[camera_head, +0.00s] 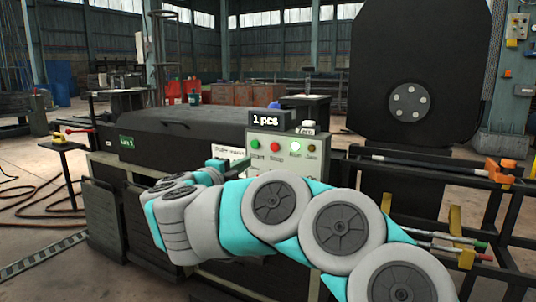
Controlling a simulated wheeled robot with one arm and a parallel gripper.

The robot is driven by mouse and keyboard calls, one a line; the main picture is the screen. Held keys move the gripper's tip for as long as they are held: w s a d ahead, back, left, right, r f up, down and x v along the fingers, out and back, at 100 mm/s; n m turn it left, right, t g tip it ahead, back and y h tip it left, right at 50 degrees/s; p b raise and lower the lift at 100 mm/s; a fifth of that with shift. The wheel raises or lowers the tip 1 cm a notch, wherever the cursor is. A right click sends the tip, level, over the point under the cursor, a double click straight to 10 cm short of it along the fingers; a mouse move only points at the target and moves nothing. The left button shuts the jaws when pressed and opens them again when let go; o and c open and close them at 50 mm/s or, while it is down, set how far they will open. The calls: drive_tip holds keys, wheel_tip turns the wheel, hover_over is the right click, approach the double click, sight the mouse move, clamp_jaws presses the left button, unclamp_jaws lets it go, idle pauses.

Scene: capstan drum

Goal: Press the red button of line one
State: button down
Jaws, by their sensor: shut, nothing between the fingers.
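The grey control box (283,160) stands behind my arm, near the middle of the view. The red button (276,146) is on its face, between a green button (255,144) on the left and a brightly lit green lamp (295,147) on the right. A dim dark lamp (312,148) is at the far right of the row. A small green sign (126,142) on the long dark machine seems to read line 1. My gripper (216,164) is left of the box and below the button row, shut and apart from the red button. My arm hides the lower box.
A display (265,122) reading "1 pcs" sits above the box. A long dark machine cover (150,125) extends left. A large black drum plate (420,70) stands right, with an orange-ended rack (500,170) before it. A small stand (62,145) is far left.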

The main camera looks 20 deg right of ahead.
idle(0.3)
approach(274, 147)
drive_tip(key=x, duration=0.5)
drive_tip(key=shift+w+d+f+b, duration=0.1)
drive_tip(key=shift+d+f+b, duration=0.05)
drive_tip(key=shift+b, duration=0.15)
drive_tip(key=shift+x, duration=0.75)
